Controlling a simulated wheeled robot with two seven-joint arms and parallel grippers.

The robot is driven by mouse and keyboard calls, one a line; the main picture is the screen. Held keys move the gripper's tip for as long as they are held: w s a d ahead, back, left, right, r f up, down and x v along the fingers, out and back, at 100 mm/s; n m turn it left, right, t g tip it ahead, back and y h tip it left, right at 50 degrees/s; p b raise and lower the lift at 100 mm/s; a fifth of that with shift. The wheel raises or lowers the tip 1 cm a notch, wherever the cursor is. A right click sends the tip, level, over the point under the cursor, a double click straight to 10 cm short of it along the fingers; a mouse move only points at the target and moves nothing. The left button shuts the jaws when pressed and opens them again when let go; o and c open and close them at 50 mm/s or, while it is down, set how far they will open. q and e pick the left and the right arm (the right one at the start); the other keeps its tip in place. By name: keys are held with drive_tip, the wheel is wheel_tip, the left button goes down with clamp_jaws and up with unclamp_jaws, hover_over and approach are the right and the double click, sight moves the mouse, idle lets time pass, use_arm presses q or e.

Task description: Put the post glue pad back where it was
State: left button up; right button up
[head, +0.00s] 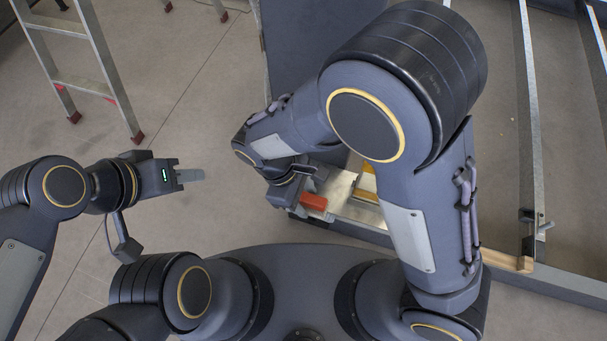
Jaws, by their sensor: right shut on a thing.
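My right gripper (325,182) is low beside the frame's near left corner, partly hidden by my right forearm. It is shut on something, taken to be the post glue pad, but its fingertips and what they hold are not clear. A red block (314,202) shows right beside this gripper; I cannot tell whether it is held or lies behind. A yellow-orange piece (368,186) shows over a pale metal plate (344,208), partly covered by my arm. My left gripper (190,174) is over bare floor, apart from everything; its fingers overlap in this view.
The container frame has a dark panel (295,45) at the back and metal rails (533,130) on the right. A clamp (536,222) and a wooden piece (525,263) are at its right part. A ladder (85,75) stands at upper left. The floor around my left gripper is clear.

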drive_tip(key=w+f, duration=0.2)
drive_tip(key=w, duration=0.1)
drive_tip(key=w+f, duration=0.2)
drive_tip(key=w, duration=0.1)
drive_tip(key=w+f, duration=0.3)
drive_tip(key=shift+a+f, duration=0.1)
drive_tip(key=shift+a, duration=0.2)
drive_tip(key=f, duration=0.3)
drive_tip(key=shift+w+f, duration=0.1)
drive_tip(key=shift+w, duration=0.3)
drive_tip(key=shift+f, duration=0.35)
drive_tip(key=shift+f, duration=0.15)
drive_tip(key=o, duration=0.9)
